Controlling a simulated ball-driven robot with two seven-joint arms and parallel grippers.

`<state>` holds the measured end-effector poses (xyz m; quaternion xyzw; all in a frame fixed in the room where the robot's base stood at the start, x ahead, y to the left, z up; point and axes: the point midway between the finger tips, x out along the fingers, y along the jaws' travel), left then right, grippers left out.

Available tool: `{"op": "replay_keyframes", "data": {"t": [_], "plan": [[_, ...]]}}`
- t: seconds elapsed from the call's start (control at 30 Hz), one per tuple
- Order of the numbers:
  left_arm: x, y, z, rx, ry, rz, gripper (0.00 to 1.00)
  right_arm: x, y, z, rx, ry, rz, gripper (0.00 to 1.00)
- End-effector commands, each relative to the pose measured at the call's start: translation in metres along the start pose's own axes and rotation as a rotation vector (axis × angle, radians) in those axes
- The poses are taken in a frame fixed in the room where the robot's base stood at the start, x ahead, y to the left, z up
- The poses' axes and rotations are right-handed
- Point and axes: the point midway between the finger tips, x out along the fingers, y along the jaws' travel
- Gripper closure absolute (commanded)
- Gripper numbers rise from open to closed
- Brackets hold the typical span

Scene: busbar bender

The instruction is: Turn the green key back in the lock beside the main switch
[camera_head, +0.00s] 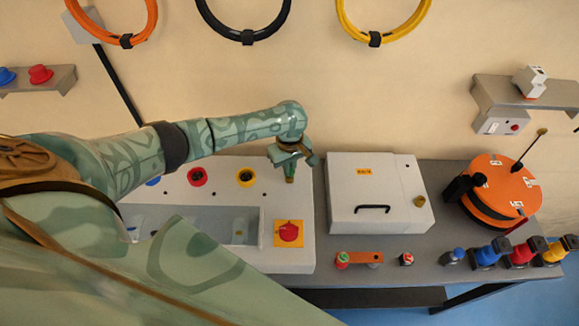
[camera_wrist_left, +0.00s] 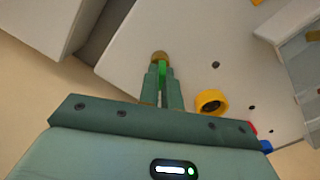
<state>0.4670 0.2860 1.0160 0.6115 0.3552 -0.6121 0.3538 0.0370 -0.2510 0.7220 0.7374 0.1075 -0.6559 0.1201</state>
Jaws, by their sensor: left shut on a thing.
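My left gripper (camera_head: 289,179) hangs over the back right part of the white panel (camera_head: 308,240), above and behind the main switch. In the left wrist view its two fingers (camera_wrist_left: 162,78) are shut on the green key (camera_wrist_left: 162,71). The key's far end meets a round brass lock (camera_wrist_left: 159,56) set in the panel. How far the key is turned cannot be told. The main switch, a red knob on a yellow plate (camera_head: 289,233), sits nearer the front edge. My right gripper is not in view.
A yellow ring (camera_head: 246,177) and a red ring (camera_head: 197,176) sit on the panel left of the gripper. A white box with a black handle (camera_head: 372,209) stands close on the right. An orange disc machine (camera_head: 497,186) is farther right.

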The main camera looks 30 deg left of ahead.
Motion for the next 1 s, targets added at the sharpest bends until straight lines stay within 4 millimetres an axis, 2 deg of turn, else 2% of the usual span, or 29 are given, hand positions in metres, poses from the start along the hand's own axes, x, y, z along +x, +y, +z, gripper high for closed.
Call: {"op": "replay_keyframes", "data": {"t": [0.27, 0.8, 1.0], "plan": [[-0.001, 0.000, -0.001, -0.011, 0.001, 0.000, 1.00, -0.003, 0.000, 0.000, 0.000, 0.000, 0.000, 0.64], [-0.005, 0.000, 0.000, -0.407, -0.001, -0.002, 1.00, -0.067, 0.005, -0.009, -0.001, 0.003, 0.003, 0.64], [-0.001, 0.000, -0.001, -0.500, 0.000, 0.000, 1.00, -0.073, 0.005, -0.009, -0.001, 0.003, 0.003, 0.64]]}}
